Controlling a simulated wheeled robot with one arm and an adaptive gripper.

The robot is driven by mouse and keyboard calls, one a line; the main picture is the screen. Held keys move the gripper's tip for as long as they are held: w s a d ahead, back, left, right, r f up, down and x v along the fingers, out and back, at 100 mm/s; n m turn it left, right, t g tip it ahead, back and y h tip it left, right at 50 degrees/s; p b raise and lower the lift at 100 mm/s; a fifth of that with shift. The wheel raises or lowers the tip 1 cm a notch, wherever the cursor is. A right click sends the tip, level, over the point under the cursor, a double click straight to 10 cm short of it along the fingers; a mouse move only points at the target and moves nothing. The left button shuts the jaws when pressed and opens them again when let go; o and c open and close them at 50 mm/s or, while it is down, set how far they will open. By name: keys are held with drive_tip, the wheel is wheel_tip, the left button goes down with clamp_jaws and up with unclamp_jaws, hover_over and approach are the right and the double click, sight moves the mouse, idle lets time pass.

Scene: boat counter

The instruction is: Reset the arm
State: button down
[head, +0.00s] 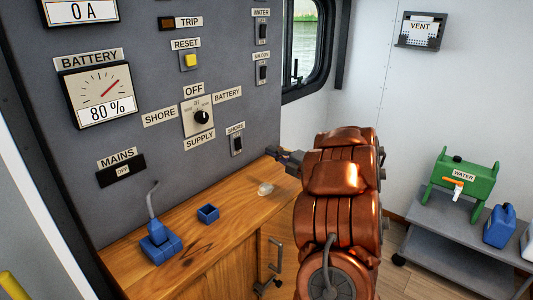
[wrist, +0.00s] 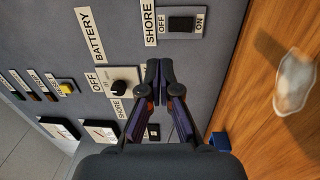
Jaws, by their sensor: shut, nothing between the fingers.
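My gripper (head: 284,157) is shut and empty. In the head view it is at the end of my copper-coloured arm, over the right end of the wooden counter and to the right of the shore switch (head: 237,144). In the wrist view the fingertips (wrist: 160,69) meet in front of the grey panel (wrist: 215,75), between the selector knob (wrist: 122,86) and the shore switch (wrist: 181,24). I cannot tell the gap to the panel, but no contact shows. My arm's bulk hides part of the counter's right end and the floor behind it.
The wooden counter (head: 190,245) holds a blue-based lever (head: 160,243), a small blue box (head: 208,213) and a clear lump (head: 265,189). The panel carries a yellow reset button (head: 190,60) and a battery gauge (head: 99,92). A green water container (head: 463,174) stands on a grey shelf at right.

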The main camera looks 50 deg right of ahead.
drive_tip(key=shift+s, duration=0.25)
drive_tip(key=shift+r, duration=0.1)
idle(0.4)
